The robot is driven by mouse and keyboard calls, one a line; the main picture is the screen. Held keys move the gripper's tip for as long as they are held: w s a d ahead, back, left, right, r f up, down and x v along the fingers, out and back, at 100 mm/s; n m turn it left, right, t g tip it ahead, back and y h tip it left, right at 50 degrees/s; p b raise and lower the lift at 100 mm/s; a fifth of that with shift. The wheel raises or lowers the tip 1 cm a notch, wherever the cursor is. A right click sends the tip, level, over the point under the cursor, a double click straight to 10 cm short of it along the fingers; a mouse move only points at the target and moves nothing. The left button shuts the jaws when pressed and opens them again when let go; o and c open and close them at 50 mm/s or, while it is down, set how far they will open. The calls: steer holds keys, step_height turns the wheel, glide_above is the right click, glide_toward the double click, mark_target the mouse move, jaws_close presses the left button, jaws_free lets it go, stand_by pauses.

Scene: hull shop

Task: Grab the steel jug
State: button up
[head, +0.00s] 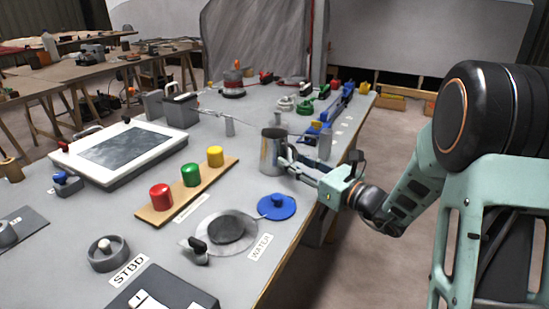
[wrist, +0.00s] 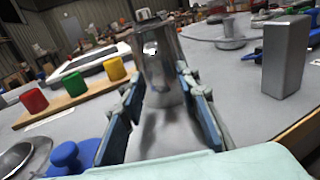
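The steel jug (head: 270,152) stands upright on the grey bench near its right edge. It is a shiny metal cylinder, and it also shows in the wrist view (wrist: 160,62). My gripper (head: 288,161) reaches in from the right, low beside the jug. In the wrist view my gripper (wrist: 160,98) has its two blue-padded fingers spread apart, with the tips at the left and right sides of the jug's lower part. I cannot tell whether either pad touches the metal. The jug's lower right side is partly hidden by the fingers in the head view.
A grey metal block (head: 324,145) stands close to the right of the jug and gripper. A board with red, green and yellow buttons (head: 191,175) lies to the left. A blue round-knobbed disc (head: 277,206) lies in front. Free floor is right of the bench.

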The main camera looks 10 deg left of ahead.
steer(key=shift+w+a, duration=0.1)
jaws_close()
steer(key=shift+r, duration=0.15)
stand_by(0.5)
